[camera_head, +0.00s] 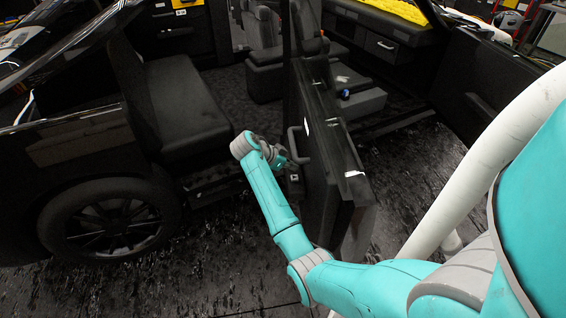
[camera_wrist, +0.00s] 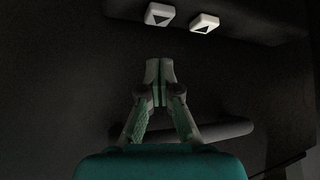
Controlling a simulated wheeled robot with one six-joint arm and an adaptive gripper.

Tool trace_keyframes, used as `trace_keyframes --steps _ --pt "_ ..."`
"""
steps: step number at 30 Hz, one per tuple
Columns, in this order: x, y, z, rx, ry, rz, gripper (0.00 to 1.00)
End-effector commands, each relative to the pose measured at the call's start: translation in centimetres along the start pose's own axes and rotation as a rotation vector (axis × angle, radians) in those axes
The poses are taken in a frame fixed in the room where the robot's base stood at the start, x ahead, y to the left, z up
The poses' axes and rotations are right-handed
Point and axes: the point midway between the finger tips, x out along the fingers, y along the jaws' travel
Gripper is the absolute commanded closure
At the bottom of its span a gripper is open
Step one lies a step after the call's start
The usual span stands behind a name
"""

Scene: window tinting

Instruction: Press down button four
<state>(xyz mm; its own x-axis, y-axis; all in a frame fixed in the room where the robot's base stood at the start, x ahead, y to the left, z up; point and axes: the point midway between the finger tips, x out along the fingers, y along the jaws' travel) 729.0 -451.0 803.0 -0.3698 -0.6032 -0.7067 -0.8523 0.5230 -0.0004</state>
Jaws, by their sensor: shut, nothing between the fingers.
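In the wrist view two white buttons with dark triangle marks sit on a dark panel above my gripper (camera_wrist: 160,72). The left button (camera_wrist: 160,14) lies almost straight above the fingertips, and the right button (camera_wrist: 204,23) lies up and to the right. No number shows on either, so I cannot tell which is button four. My gripper is shut and empty, and its fingertips are apart from both buttons in the picture. In the head view my gripper (camera_head: 279,158) is beside the inner side of an open dark vehicle door (camera_head: 330,140). A small white button (camera_head: 294,177) shows just below it.
A grey curved handle (camera_head: 294,142) on the door is close to my gripper; a dark bar (camera_wrist: 225,132) runs behind it in the wrist view. A black seat (camera_head: 185,95) and a wheel (camera_head: 113,226) are on the left. The dark floor (camera_head: 225,280) in front is clear.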

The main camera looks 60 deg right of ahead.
Motion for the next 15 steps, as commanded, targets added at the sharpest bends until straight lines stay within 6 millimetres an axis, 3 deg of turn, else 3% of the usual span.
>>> trace_keyframes --steps 6,15 --pt "2.3 0.1 2.0 -0.004 -0.001 0.002 1.00" --pt "3.2 0.0 2.9 -0.001 -0.001 0.001 1.00"
